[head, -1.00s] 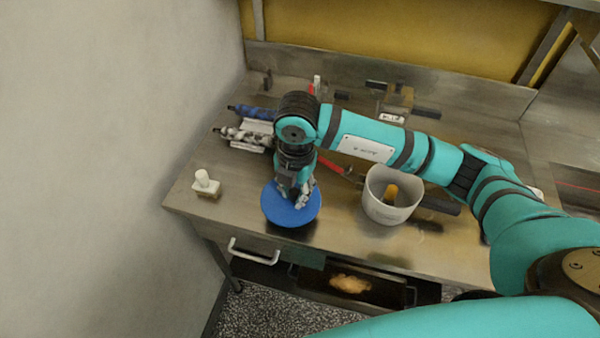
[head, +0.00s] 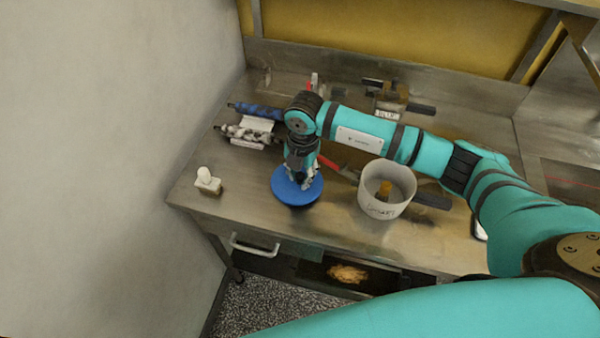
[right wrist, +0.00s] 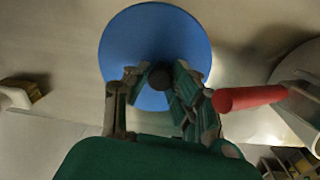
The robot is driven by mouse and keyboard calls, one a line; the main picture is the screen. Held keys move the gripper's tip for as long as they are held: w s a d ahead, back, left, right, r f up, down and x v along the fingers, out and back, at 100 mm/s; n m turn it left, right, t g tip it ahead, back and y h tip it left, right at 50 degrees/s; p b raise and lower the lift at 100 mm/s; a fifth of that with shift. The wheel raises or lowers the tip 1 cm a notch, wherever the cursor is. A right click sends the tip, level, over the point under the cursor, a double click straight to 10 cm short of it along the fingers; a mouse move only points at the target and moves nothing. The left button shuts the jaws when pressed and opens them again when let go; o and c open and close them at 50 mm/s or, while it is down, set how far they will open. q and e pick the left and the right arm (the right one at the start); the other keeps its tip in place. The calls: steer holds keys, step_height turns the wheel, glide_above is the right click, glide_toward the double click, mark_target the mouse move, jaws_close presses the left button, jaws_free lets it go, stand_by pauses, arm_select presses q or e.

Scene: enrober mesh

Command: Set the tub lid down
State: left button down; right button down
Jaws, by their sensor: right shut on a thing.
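The blue round tub lid (head: 290,198) is at the front left part of the steel table. It also shows in the right wrist view (right wrist: 155,35), with a dark knob (right wrist: 160,77) at its middle. My right gripper (head: 300,182) is above the lid, pointing down, its fingers shut around the knob. I cannot tell whether the lid touches the table or is just above it. The white tub (head: 386,203) stands open to the right of the lid, with an orange-brown thing inside. My left gripper is not in view.
A small white-topped block (head: 208,181) stands left of the lid. Rolled pieces, one blue (head: 252,110), lie behind it. A red-handled tool (head: 338,166) lies between lid and tub. An open drawer with a white handle (head: 254,246) is below the front edge.

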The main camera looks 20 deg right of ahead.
mark_target(302, 177)
steer(key=c, duration=1.1)
jaws_free()
steer(key=shift+c, duration=0.2)
steer(key=shift+r, duration=0.15)
step_height(302, 177, up, 12)
steer(key=b, duration=0.3)
steer(key=shift+s+d, duration=0.2)
steer(key=shift+s, duration=0.05)
